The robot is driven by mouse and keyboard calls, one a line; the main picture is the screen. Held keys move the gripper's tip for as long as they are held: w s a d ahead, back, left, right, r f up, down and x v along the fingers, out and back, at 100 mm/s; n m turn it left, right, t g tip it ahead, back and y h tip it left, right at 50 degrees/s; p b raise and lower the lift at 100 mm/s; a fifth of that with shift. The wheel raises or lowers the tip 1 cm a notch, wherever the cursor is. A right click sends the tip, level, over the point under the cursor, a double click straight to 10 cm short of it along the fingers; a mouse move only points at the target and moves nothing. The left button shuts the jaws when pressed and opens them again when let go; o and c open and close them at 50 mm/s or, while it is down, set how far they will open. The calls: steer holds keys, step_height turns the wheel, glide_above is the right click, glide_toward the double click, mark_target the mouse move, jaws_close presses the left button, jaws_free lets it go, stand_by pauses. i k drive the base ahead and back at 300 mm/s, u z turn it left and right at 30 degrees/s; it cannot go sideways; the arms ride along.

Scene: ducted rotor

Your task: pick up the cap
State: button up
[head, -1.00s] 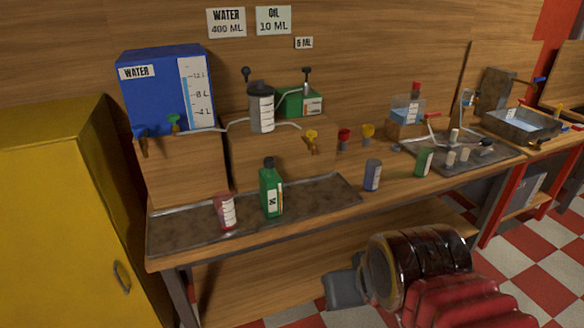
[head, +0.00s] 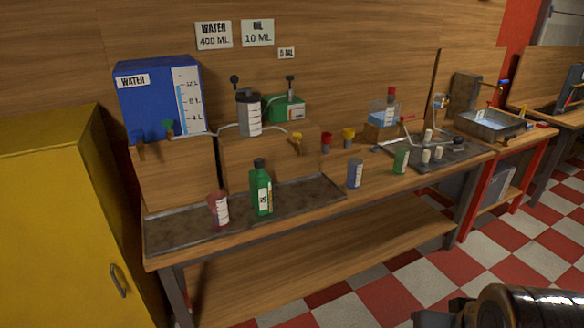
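A dark cap (head: 259,163) sits on top of the upright green bottle (head: 261,192), which stands on the long metal tray (head: 170,232) on the bench. No loose cap can be made out for certain; small red (head: 326,142) and yellow (head: 348,137) pieces on the bench are too small to identify. Part of my arm shows at the bottom right corner, low and well away from the bottle. My gripper's fingers are not in view.
A red measuring cup (head: 218,209) stands left of the bottle, and a blue one (head: 355,173) stands to its right. A blue water tank (head: 160,100) is behind. A yellow cabinet (head: 60,220) borders the bench at left. The floor before the bench is clear.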

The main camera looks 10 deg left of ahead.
mark_target(258, 163)
steer(key=z, duration=0.35)
steer(key=k, duration=0.6)
steer(key=z, duration=0.15)
steer(key=i, duration=0.75)
steer(key=u, duration=0.55)
steer(key=i, duration=0.85)
steer(key=u, duration=0.75)
steer(key=i, duration=0.55)
steer(key=u, duration=1)
steer(key=i, duration=0.75)
steer(key=u, duration=0.55)
